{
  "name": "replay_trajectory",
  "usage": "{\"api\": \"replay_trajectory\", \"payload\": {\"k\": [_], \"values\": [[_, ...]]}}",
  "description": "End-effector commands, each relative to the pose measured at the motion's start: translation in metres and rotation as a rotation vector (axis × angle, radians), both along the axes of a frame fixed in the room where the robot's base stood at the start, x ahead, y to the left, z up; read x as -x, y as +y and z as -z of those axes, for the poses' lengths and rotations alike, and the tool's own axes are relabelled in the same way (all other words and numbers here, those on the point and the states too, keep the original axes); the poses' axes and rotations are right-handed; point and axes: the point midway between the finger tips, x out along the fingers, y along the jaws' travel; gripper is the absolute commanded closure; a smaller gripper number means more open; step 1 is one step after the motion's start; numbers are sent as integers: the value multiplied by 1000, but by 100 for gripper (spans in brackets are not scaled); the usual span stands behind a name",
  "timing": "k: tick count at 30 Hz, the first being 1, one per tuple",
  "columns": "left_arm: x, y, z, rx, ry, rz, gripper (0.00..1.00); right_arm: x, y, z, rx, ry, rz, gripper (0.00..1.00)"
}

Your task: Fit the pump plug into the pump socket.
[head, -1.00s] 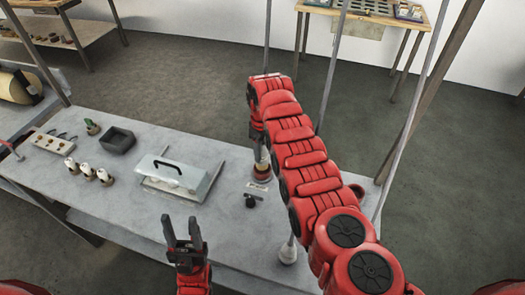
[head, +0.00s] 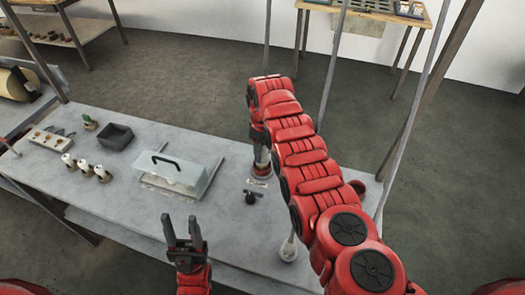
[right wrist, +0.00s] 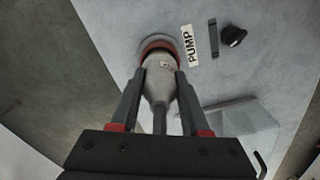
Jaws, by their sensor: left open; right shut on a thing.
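My right gripper (head: 262,150) is at the far edge of the table, pointing down, and is shut on the grey pump plug (right wrist: 157,85). In the right wrist view the gripper's fingers (right wrist: 160,72) stand on both sides of the plug's body, with its cable running back between them. The plug's far end meets the red-ringed pump socket (right wrist: 150,44), next to a white PUMP label (right wrist: 188,44). I cannot tell how deep the plug sits. My left gripper (head: 183,222) is open and empty at the near edge of the table.
A black knob (right wrist: 233,36) sits beside the label. A clear cover (head: 190,178) with a black handle stands left of the socket. A dark box (head: 115,136), several white-topped pieces (head: 85,168) and a socket block (head: 50,140) are further left on the table (head: 125,200).

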Motion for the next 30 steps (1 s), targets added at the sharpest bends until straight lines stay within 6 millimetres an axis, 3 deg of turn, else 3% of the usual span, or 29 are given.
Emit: {"api": "replay_trajectory", "payload": {"k": [21,22,27,30], "values": [[0,0,12,0,0,0,50,0,0,16,-1,-1,-1,100],[0,0,11,0,0,0,50,0,0,16,0,0,-1,53],[0,0,11,0,0,0,50,0,0,15,0,0,-1,22],[0,0,11,0,0,0,50,0,0,15,0,0,-1,19]]}}
